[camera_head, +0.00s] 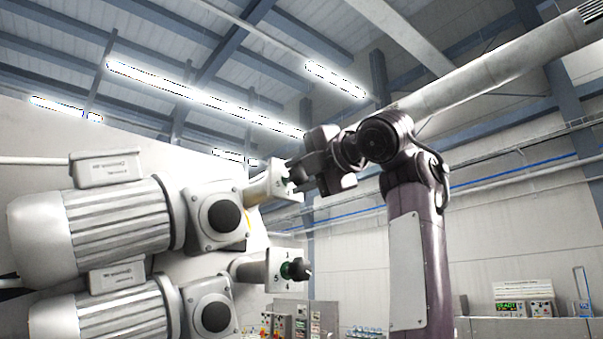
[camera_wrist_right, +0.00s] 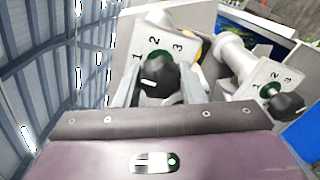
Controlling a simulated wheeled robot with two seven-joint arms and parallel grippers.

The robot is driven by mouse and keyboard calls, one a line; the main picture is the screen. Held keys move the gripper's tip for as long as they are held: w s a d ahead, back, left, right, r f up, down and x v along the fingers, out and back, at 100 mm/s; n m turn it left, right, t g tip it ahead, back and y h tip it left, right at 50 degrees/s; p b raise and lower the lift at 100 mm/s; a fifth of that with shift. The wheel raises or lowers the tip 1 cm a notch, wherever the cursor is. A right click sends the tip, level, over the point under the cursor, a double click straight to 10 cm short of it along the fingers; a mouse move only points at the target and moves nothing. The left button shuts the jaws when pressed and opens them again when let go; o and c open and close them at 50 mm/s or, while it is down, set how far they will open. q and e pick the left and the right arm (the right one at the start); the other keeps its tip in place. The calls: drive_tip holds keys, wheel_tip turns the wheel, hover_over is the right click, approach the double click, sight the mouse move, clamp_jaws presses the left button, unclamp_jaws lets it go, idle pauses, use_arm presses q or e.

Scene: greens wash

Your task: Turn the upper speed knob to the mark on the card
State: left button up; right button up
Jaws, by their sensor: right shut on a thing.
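The upper speed knob (camera_wrist_right: 160,76) is black, with a green ring behind it, on a pale plate (camera_wrist_right: 166,42) marked 1, 2 and 3. A white mark shows on the knob's lower left side in the right wrist view. My right gripper (camera_wrist_right: 158,88) is shut on this knob, one finger on each side. In the head view the right gripper (camera_head: 298,178) reaches the upper plate (camera_head: 268,184) from the right and mostly hides the knob. I cannot make out a card with a mark. My left gripper is not in view.
A lower black knob (camera_head: 299,269) on a similar plate sits below; it also shows in the right wrist view (camera_wrist_right: 286,105). Two ribbed grey motors (camera_head: 120,218) stand at the left. Control panels (camera_head: 525,308) are far back at the right.

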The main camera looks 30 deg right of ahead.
drive_tip(key=shift+s+r+n, duration=0.1)
drive_tip(key=shift+r+n, duration=0.1)
drive_tip(key=shift+n, duration=0.2)
drive_tip(key=o, duration=1)
drive_tip(key=shift+w+f, duration=0.15)
drive_tip(key=shift+w, duration=0.15)
drive_tip(key=shift+s+d+f+b, duration=0.1)
drive_tip(key=shift+s+b, duration=0.2)
drive_tip(key=shift+s, duration=0.05)
drive_tip(key=s+b, duration=0.1)
drive_tip(key=s, duration=0.1)
drive_tip(key=s+b, duration=0.1)
drive_tip(key=s, duration=0.1)
drive_tip(key=s+b, duration=0.1)
drive_tip(key=s, duration=0.2)
drive_tip(key=shift+d+b, duration=0.25)
drive_tip(key=shift+b, duration=0.1)
